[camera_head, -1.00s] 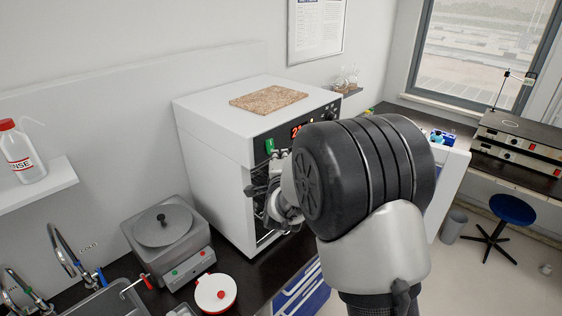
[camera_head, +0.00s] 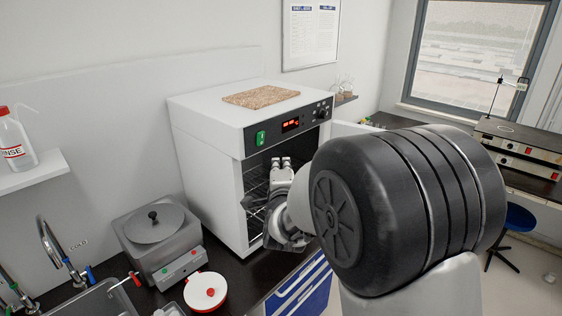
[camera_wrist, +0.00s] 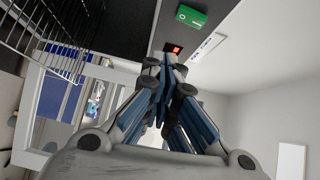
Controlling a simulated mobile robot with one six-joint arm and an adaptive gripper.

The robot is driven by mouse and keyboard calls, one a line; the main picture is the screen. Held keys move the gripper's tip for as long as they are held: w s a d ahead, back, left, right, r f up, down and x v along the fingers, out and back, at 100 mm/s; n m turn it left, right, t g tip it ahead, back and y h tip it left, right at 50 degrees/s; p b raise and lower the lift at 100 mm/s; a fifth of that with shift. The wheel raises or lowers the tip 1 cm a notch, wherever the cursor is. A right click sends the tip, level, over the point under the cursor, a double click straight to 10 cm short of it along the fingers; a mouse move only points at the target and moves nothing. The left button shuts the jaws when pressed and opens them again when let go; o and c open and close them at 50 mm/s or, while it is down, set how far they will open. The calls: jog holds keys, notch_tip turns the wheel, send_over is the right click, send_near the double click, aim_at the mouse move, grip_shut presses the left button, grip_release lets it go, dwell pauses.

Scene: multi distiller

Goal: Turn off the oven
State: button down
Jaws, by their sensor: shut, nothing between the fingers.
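The oven (camera_head: 200,150) is a white box on the dark counter. Its black control panel carries a green switch (camera_head: 261,138), a lit red display (camera_head: 291,124) and knobs at the right. The chamber below is open and shows wire racks. My gripper (camera_head: 281,162) is shut and empty, in front of the open chamber, with its tips just below the panel and to the right of the switch. In the wrist view the gripper (camera_wrist: 170,62) points toward the display (camera_wrist: 173,48), with the green switch (camera_wrist: 192,17) above and right of its tips. Contact is not visible.
A brown board (camera_head: 261,98) lies on the oven top. A grey lidded device (camera_head: 160,235) and a white pot with a red knob (camera_head: 205,291) stand left of the oven. In the wrist view a wire rack (camera_wrist: 50,40) is at upper left.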

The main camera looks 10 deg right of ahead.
jog(key=s, duration=0.3)
jog(key=s+a+f, duration=0.1)
jog(key=shift+s+a, duration=0.1)
jog(key=shift+s, duration=0.05)
jog(key=shift+r, duration=0.1)
jog(key=s+f+n+g+y+b, duration=0.1)
jog(key=s+f+n+g, duration=0.3)
jog(key=s, duration=0.8)
jog(key=s+d+f+n+g+y+b, duration=0.1)
jog(key=s+f+n+g+b, duration=0.2)
jog(key=s+n, duration=0.6)
jog(key=s+d+f+n+g+b, duration=0.1)
jog(key=s+f+n+g+b, duration=0.2)
jog(key=s, duration=1.3)
jog(key=f+n+g, duration=0.1)
jog(key=n+g, duration=0.1)
jog(key=n, duration=0.1)
jog(key=shift+s+f+g+y, duration=0.2)
jog(key=shift+f+g+y, duration=0.1)
jog(key=shift+g+y, duration=0.1)
jog(key=c, duration=2.3)
grip_release()
jog(key=shift+w, duration=0.1)
